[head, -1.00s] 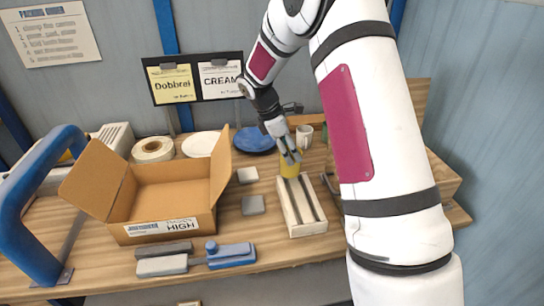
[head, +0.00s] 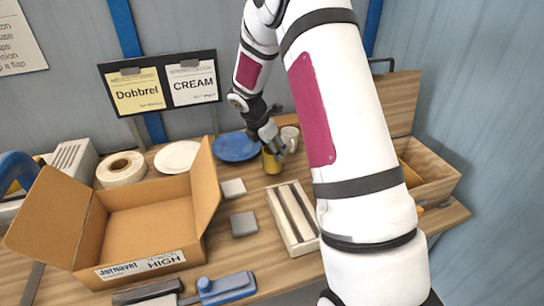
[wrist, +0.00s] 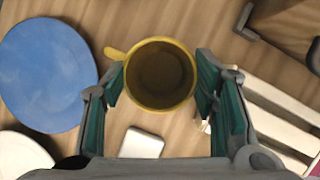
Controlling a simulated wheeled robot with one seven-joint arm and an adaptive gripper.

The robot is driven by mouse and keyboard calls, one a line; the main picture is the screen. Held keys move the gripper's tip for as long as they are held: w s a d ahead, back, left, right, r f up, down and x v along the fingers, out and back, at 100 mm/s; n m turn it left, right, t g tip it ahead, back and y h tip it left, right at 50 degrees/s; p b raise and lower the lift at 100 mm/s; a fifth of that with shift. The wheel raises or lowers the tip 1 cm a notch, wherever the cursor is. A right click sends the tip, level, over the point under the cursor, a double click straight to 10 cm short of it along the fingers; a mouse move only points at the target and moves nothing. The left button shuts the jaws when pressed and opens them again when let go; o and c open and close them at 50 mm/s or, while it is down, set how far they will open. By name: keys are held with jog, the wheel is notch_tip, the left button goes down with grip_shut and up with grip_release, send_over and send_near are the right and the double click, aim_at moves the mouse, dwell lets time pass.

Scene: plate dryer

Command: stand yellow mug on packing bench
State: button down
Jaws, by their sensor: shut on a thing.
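The yellow mug (head: 271,163) is upright at the back of the wooden packing bench (head: 262,262), just beyond the far end of the slatted tray. My gripper (head: 270,143) reaches down onto it from above and is shut on it. In the wrist view I look into the open, empty mug (wrist: 160,78), between the two green-padded fingers of my gripper (wrist: 160,88). Its handle points left. I cannot tell whether its base touches the bench top; my fingers hide part of its upper side in the head view.
A blue plate (head: 236,147) lies left of the mug and a pale mug (head: 290,136) stands close behind right. The slatted tray (head: 283,231) is in front. An open cardboard box (head: 145,215) fills the left. A wooden crate (head: 432,175) stands right, partly behind my arm.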

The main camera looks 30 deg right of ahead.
aim_at(271, 166)
jog(key=shift+f, duration=1.6)
jog(key=shift+f, duration=0.15)
jog(key=c, duration=0.6)
grip_release()
jog(key=shift+s, duration=0.1)
